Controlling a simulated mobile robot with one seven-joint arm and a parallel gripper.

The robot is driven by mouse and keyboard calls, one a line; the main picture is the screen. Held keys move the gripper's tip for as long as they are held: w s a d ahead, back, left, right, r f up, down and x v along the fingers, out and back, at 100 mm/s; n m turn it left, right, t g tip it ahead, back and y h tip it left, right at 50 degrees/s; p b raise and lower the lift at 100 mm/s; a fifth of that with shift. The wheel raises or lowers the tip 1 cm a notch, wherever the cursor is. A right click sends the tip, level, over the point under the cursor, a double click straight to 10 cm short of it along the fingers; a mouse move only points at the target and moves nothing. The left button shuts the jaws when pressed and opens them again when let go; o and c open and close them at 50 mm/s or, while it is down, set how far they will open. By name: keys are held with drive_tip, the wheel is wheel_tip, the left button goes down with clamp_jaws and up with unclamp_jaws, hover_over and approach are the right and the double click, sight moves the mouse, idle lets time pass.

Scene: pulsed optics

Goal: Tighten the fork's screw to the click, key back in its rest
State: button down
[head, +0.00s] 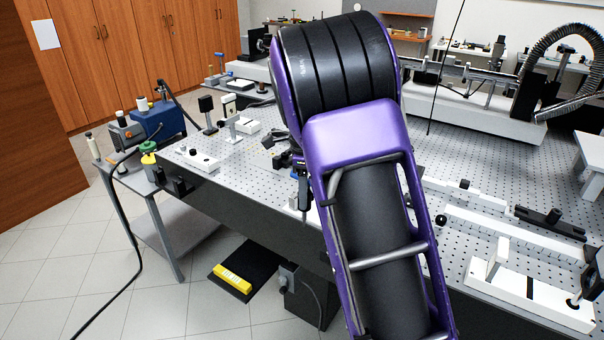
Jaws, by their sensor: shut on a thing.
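My purple and black arm fills the middle of the head view and hides most of my gripper (298,160). Only dark gripper parts show at the arm's left edge, above the steel optical table (450,155). A slim upright tool with blue and dark parts, apparently the key (304,194), shows just below them, and my gripper is shut on it. A pale base shows partly at its lower end; whether the tool touches it cannot be told. The fork and its screw cannot be made out. I cannot identify the key's rest.
Small optic mounts (230,112) and a white block with knobs (197,159) stand left on the table. White fixtures (530,290) lie at the right. A side cart (160,215) holds a blue box (160,120). A yellow pedal (233,278) lies on the floor.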

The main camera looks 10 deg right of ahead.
drive_tip(key=s+f+n, duration=1.1)
drive_tip(key=f+n, duration=0.1)
drive_tip(key=n, duration=1)
drive_tip(key=shift+n, duration=0.3)
drive_tip(key=shift+f, duration=0.1)
drive_tip(key=shift+w+a+r, duration=0.15)
drive_tip(key=shift+w+r, duration=0.05)
drive_tip(key=shift+r, duration=0.05)
